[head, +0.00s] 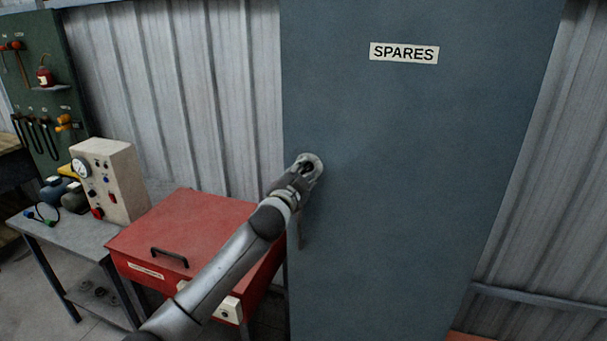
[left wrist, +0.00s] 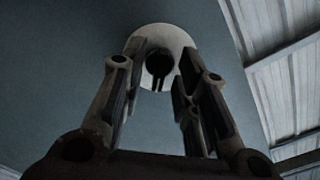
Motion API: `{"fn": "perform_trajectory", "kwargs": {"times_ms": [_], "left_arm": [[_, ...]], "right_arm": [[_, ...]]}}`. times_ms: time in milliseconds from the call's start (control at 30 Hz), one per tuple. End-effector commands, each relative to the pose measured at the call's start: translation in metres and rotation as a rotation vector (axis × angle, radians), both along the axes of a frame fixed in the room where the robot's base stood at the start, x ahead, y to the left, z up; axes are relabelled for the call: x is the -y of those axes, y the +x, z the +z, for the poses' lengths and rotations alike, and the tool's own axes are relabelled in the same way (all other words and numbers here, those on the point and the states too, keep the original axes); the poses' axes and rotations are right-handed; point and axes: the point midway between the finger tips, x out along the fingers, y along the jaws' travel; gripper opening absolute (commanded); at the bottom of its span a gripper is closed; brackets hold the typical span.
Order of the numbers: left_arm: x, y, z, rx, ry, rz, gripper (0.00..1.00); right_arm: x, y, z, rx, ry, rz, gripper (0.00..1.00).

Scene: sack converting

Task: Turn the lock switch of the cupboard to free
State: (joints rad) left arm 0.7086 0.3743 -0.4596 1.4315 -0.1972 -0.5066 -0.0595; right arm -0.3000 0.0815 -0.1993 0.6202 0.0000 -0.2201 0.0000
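The grey-blue cupboard (head: 400,190) stands in front of me with its door closed and a "SPARES" label on it. Its lock switch has a pale round plate (head: 314,159), which also shows in the left wrist view (left wrist: 176,38). A dark knob (left wrist: 159,64) sits on the plate, with a narrow dark piece pointing down. My left gripper (head: 306,170) is at the switch. In the left wrist view its fingers (left wrist: 160,72) are apart, one on each side of the knob, with small gaps showing. Contact is hard to judge. My right gripper is out of view.
A red cabinet (head: 205,225) with a black handle stands left of the cupboard, below my left arm. A grey bench (head: 75,240) carries a beige gauge box (head: 115,170). A green tool board (head: 45,95) hangs at far left. The door face right of the switch is clear.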

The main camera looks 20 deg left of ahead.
Motion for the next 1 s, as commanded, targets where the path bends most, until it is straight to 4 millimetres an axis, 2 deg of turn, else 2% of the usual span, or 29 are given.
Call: {"fn": "perform_trajectory", "kwargs": {"times_ms": [267,467,1000], "left_arm": [[0.0,0.0,0.0,0.0,-0.002,0.0,0.3],[-0.001,-0.011,-0.001,0.0,-0.002,0.0,0.3],[-0.003,-0.09,-0.001,-0.001,-0.001,-0.001,0.3]], "right_arm": [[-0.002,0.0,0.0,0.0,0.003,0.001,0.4],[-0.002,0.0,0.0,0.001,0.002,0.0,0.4],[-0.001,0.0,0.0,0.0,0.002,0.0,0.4]]}}
